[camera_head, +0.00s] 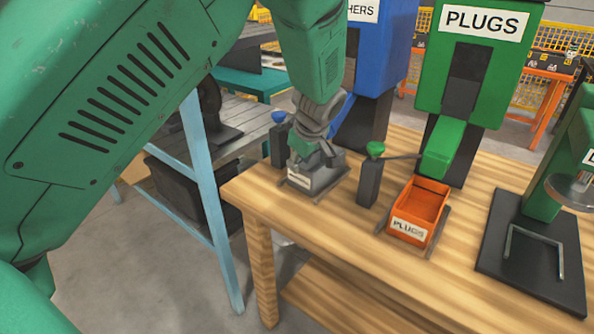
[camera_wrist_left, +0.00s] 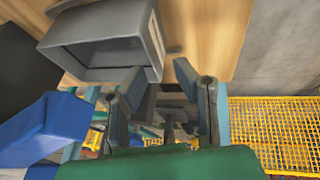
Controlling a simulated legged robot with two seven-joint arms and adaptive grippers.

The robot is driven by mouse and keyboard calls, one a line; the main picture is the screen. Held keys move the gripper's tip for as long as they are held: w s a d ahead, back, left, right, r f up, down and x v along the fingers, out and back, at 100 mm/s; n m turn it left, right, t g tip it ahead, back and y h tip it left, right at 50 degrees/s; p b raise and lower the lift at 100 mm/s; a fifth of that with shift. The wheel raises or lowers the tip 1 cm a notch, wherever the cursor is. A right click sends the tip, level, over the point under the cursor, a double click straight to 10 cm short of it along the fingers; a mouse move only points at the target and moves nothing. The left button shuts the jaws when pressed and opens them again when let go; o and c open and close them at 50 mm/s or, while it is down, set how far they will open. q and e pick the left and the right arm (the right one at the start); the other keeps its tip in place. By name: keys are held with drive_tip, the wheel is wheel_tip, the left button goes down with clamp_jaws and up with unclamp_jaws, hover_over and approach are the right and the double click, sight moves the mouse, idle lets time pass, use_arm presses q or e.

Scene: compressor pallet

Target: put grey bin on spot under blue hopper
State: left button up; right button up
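The grey bin (camera_head: 325,180) stands upright on the wooden table, in front of the blue hopper (camera_head: 378,50) and below its chute. It has a pale label on its front. My left gripper (camera_head: 312,158) is right above and at the bin in the head view and hides part of it. In the left wrist view the grey bin (camera_wrist_left: 105,55) is at the upper left, its opening in sight. The two fingers (camera_wrist_left: 158,72) are spread there with a gap between them, close to the bin's edge. The marked spot is mostly hidden by the bin. My right gripper is not in view.
A green hopper (camera_head: 478,60) labelled PLUGS stands to the right, with an orange bin (camera_head: 427,203) below it. Dark posts with a blue knob (camera_head: 278,117) and a green knob (camera_head: 376,149) flank the grey bin. A black base plate (camera_head: 530,265) lies farther right.

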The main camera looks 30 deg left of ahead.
use_arm(q)
drive_tip(key=shift+v, duration=1.95)
